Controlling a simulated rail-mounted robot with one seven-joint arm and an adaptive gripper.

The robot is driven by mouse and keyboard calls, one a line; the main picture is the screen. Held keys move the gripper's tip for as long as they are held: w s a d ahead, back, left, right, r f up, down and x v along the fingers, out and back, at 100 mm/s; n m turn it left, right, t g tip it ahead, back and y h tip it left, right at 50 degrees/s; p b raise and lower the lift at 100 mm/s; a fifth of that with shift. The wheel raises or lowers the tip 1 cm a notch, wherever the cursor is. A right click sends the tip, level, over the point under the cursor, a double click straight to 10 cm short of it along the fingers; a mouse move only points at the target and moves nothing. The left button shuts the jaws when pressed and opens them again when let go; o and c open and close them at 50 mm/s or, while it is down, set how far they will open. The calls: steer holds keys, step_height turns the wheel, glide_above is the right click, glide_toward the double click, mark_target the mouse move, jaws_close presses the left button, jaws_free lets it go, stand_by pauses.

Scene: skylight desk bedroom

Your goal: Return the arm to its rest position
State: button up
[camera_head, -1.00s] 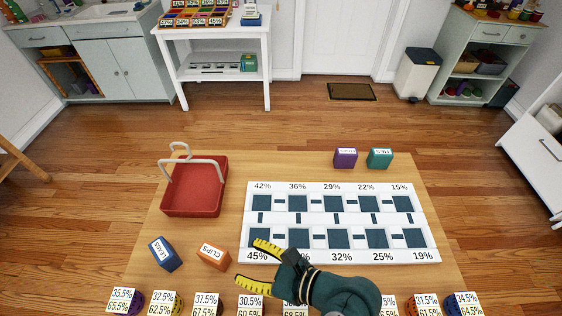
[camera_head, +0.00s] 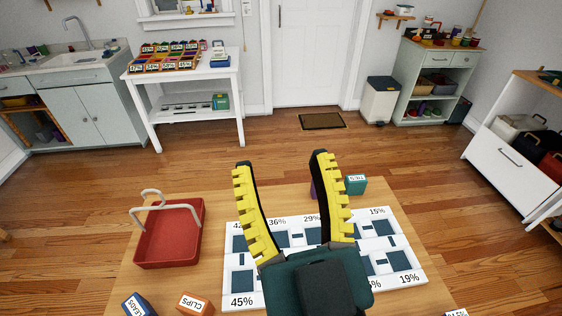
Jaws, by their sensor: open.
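My gripper (camera_head: 280,160) is large in the middle of the head view, with its two yellow toothed fingers pointing up and away. The fingers are wide apart with nothing between them. It is raised above the wooden table and hides the middle of the white percentage board (camera_head: 238,301). My arm behind the gripper is mostly out of view.
On the table (camera_head: 200,272) are a red basket (camera_head: 168,237) at left, an orange CLIPS block (camera_head: 194,304), a blue LEADS block (camera_head: 138,305), and a teal block (camera_head: 356,185). A purple block (camera_head: 313,193) is mostly hidden. A white side table (camera_head: 185,88) stands beyond open floor.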

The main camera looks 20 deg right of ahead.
step_height(320, 180, up, 41)
steer(key=p, duration=4.1)
steer(key=shift+f, duration=0.15)
